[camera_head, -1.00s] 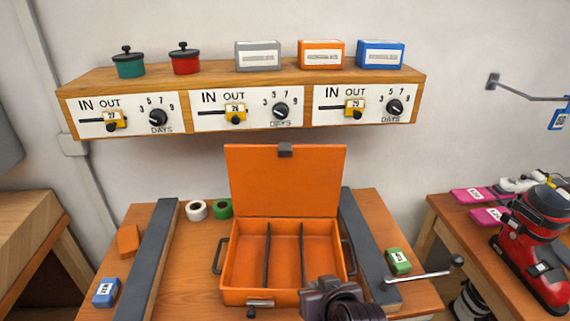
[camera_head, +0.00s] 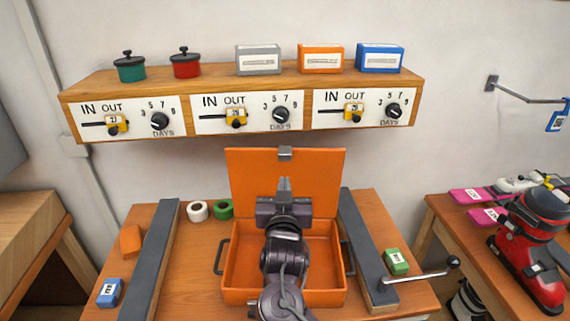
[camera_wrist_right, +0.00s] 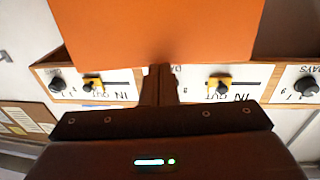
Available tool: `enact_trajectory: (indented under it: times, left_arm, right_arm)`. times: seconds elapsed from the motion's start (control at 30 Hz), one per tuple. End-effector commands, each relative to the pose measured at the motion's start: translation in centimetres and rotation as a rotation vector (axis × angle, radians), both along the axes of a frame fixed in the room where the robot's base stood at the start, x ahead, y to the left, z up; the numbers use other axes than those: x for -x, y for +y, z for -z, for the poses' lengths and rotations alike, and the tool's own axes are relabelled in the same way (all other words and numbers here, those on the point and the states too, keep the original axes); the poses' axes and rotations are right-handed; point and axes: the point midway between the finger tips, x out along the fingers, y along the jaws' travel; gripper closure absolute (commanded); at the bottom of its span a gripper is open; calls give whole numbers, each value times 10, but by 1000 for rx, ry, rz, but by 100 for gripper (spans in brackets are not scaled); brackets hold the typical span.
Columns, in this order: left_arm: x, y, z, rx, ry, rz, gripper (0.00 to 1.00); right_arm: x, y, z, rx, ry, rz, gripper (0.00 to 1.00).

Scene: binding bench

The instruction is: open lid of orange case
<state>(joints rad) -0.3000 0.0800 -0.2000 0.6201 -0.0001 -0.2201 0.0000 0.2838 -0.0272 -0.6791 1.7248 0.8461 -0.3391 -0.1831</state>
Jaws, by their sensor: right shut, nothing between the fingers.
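The orange case (camera_head: 240,283) sits on the bench between two dark rails. Its lid (camera_head: 322,180) stands up and open at the back, with a dark latch piece at its top edge. My right gripper (camera_head: 285,184) is shut and empty, in front of the lid's inner face and over the case. Its arm hides the middle of the case and the dividers there. In the right wrist view, the shut fingers (camera_wrist_right: 160,72) point at the orange lid (camera_wrist_right: 160,30). I cannot tell whether they touch it. My left gripper is not in view.
Dark rails flank the case on the left (camera_head: 150,265) and right (camera_head: 365,250). White (camera_head: 197,210) and green (camera_head: 223,208) rolls stand behind left. A lever (camera_head: 425,273) sticks out at right. A wooden shelf (camera_head: 190,85) with dials is above the lid.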

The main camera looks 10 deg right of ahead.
Motion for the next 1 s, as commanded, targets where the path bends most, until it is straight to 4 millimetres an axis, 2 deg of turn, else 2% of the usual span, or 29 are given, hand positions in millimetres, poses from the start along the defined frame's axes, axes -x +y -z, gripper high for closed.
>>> enact_trajectory:
  times: [0.1,0.3,0.5,0.87,1.0]
  left_arm:
    - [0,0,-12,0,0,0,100]
    - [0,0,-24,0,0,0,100]
    - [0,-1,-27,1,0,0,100]
    - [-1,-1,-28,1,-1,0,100]
    - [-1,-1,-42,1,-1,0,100]
  right_arm:
    - [-26,-4,-5,3,0,2,100]
    - [-55,-8,-5,1,2,1,100]
    - [-67,-9,-3,-1,1,0,100]
    - [-69,-9,-3,-2,2,-1,100]
    - [-83,-10,-12,-13,64,2,100]
